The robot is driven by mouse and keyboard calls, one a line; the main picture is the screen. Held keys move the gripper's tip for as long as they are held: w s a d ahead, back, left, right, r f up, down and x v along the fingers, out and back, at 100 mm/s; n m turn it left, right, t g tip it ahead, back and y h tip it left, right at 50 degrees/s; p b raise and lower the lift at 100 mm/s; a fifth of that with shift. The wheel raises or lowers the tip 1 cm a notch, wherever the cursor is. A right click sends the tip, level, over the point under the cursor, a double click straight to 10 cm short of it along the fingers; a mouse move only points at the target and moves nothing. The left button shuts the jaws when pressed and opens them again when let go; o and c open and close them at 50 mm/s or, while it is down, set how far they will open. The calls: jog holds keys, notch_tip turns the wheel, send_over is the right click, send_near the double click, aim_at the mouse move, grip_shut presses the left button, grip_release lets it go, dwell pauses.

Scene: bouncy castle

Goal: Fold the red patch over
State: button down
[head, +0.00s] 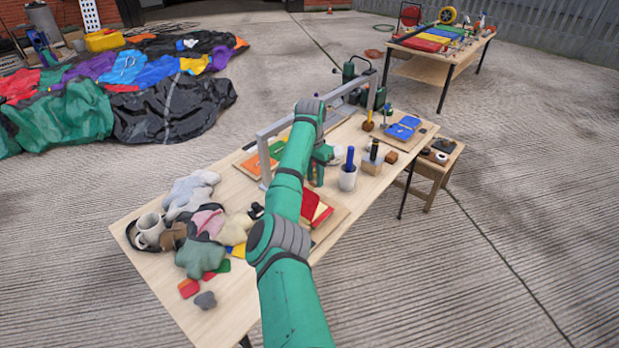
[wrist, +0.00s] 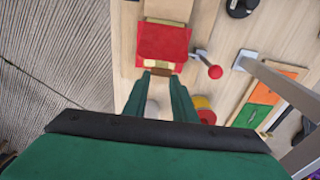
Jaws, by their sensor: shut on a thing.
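My gripper (wrist: 161,74) is shut at the near edge of the patch, with a small brown piece showing between the fingertips. In the head view my gripper (head: 316,172) is just above the patch, partly hidden by my arm.
A grey metal frame (head: 262,150) stands over the table behind my gripper. A red-knobbed lever (wrist: 214,72) sits right of the patch.

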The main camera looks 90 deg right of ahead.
jog(key=shift+s, duration=0.1)
dwell(0.3)
jog(key=c, duration=1.4)
grip_release()
jog(key=shift+c, duration=0.2)
notch_tip(320, 180, up, 11)
jog(key=shift+w+a, duration=0.3)
jog(key=shift+a, duration=0.05)
jog(key=shift+f, duration=0.15)
